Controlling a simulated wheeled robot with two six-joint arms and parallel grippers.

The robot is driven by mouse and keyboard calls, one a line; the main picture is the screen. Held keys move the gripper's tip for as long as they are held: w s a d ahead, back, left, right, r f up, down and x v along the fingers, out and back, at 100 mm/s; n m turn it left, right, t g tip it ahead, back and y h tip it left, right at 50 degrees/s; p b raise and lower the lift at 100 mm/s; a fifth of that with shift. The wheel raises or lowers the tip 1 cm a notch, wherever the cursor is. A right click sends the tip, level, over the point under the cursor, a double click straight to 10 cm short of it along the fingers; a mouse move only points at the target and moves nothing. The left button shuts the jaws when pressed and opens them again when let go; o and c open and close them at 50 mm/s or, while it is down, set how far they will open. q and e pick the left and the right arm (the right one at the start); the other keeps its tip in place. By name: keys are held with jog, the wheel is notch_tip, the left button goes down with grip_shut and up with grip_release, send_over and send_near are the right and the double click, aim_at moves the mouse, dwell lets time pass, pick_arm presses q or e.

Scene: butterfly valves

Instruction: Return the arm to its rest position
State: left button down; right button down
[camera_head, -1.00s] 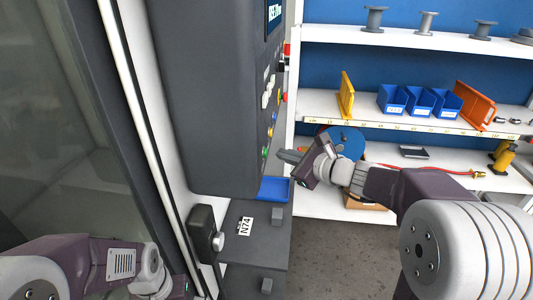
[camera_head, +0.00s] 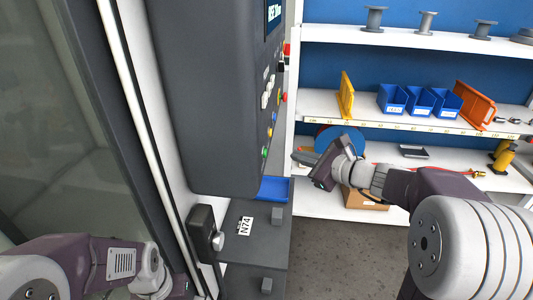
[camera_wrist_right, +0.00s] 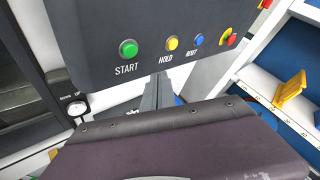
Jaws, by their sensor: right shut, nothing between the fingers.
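My right gripper (camera_head: 303,159) is shut and empty in the head view. It is in the open space to the right of the machine's control panel (camera_head: 225,110), in front of the shelf, and touches nothing that I can see. In the right wrist view its fingers (camera_wrist_right: 157,92) point toward the lower edge of the panel. Above them are the green START button (camera_wrist_right: 128,48), the yellow HOLD button (camera_wrist_right: 172,43) and a blue button (camera_wrist_right: 197,40). My left arm enters at the lower left of the head view; its fingers are not clearly seen.
A white shelf (camera_head: 410,40) at the right holds blue bins (camera_head: 391,99), yellow and orange plates and grey flanged parts. A cardboard box (camera_head: 362,199) sits low behind my right wrist. A blue tray (camera_head: 273,189) lies below the panel. Grey floor (camera_head: 335,245) shows at the bottom centre.

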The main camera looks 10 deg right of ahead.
jog(key=s+a+f+n+g+h+b, duration=0.1)
jog(key=s+a+f+n+g, duration=0.15)
jog(key=s+f+n, duration=0.4)
jog(key=s+a+f+n+g+b, duration=0.2)
jog(key=s+f+g, duration=0.15)
jog(key=f, duration=0.65)
jog(key=s+d+f+n+g+h+b, duration=0.1)
jog(key=s+d+f+n+g+h, duration=0.1)
jog(key=s+f+n, duration=0.4)
jog(key=s+d+f+n+g+h+b, duration=0.1)
jog(key=s+d+f+n+g+h, duration=0.2)
jog(key=s+f+n, duration=0.4)
jog(key=n+h, duration=0.1)
jog(key=n, duration=0.1)
jog(key=shift+d+f+n, duration=0.15)
jog(key=shift+f+n, duration=0.15)
jog(key=shift+n, duration=0.05)
dwell(4.5)
